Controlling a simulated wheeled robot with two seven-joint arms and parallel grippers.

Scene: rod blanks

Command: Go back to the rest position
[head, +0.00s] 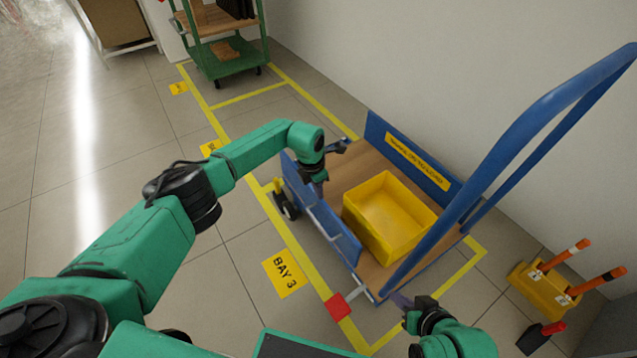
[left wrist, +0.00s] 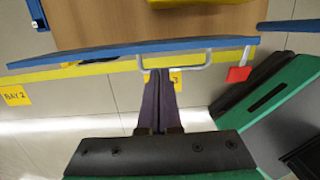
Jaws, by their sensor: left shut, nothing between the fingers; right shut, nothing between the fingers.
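My left gripper (head: 320,190) is at the outer side of the blue cart, near its low side panel (head: 334,232). In the left wrist view the left gripper's dark fingers (left wrist: 163,75) are together with nothing between them. Their tips are close to a light metal bar (left wrist: 188,65) on the blue panel; I cannot tell if they touch. My right gripper (head: 400,300) is shut and empty near the cart's front corner, below the blue push handle (head: 520,130). The yellow bin (head: 385,245) on the cart's wooden deck (head: 345,172) looks empty.
A red tag (head: 338,306) is at the cart's near corner. Yellow lines and a BAY 3 label (head: 284,273) mark the floor. A green trolley (head: 230,60) stands behind. A yellow holder (head: 545,290) with orange-handled tools is at right. The floor at left is clear.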

